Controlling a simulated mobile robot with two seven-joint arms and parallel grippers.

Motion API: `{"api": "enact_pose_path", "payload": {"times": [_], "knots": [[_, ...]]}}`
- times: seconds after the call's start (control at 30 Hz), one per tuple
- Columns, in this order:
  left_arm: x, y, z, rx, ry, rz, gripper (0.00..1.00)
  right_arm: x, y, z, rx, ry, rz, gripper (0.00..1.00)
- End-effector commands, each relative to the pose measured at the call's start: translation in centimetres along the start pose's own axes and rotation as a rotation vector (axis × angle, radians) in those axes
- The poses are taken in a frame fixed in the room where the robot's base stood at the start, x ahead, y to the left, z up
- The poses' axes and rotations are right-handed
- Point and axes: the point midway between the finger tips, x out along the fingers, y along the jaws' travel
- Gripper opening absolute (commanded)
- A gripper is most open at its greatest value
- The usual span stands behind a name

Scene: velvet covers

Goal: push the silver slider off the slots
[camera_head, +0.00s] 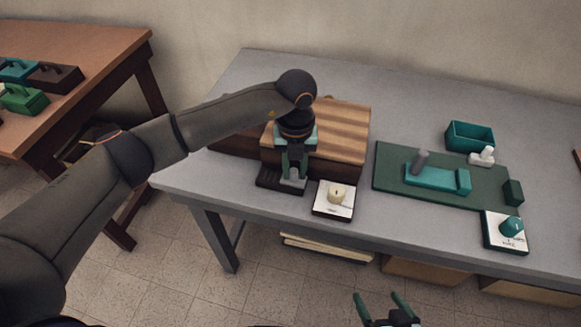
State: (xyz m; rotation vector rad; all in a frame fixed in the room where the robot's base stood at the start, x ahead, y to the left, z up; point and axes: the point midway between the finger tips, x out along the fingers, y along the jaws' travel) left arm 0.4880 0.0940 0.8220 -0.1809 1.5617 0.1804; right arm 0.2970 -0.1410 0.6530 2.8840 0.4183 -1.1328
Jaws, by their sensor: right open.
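My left gripper (294,172) points down in front of the striped wooden box (342,128), low over a dark base (268,181) at the table's front edge. A small silver-grey piece, which looks like the slider (293,183), shows at its fingertips. I cannot tell whether the fingers touch it or how far apart they are. The slots cannot be made out; the gripper and arm cover part of this area. My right gripper (383,298) is open and empty, in front of the table at the bottom of the view.
A white card with a cream knob (336,193) lies just right of the dark base. A green board (390,176) with a teal block (428,177) lies further right, near a teal bin (470,136) and a teal-knob card (507,232). A brown table (90,48) stands left.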

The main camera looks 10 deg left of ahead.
Motion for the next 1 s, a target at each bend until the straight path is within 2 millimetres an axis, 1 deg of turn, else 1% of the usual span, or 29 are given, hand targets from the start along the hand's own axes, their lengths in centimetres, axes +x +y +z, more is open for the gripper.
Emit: {"api": "enact_pose_path", "payload": {"times": [0.03,0.23,0.47,0.57,0.67,1.0], "knots": [[-0.1,-0.4,-0.2,0.007,0.001,-0.008,0.31,0.0,0.0,0.0,0.000,0.000,0.000,1.00],[-0.1,-0.2,-0.1,0.005,0.001,-0.005,0.54,0.0,0.1,-0.1,-0.001,0.001,0.001,1.00],[-0.1,-0.1,-0.1,0.003,0.001,-0.002,0.54,0.0,0.3,-0.1,-0.001,0.001,0.006,1.00],[-0.5,-0.1,0.0,0.003,0.000,-0.003,0.54,0.0,0.4,-0.1,-0.001,0.002,0.008,1.00],[-1.7,-0.1,0.0,0.003,-0.001,-0.003,0.54,0.0,0.5,-0.2,-0.001,0.002,0.009,1.00],[-8.9,-0.1,0.0,0.004,-0.002,-0.005,0.54,-0.1,0.5,-0.3,-0.001,0.004,0.010,1.00]]}}
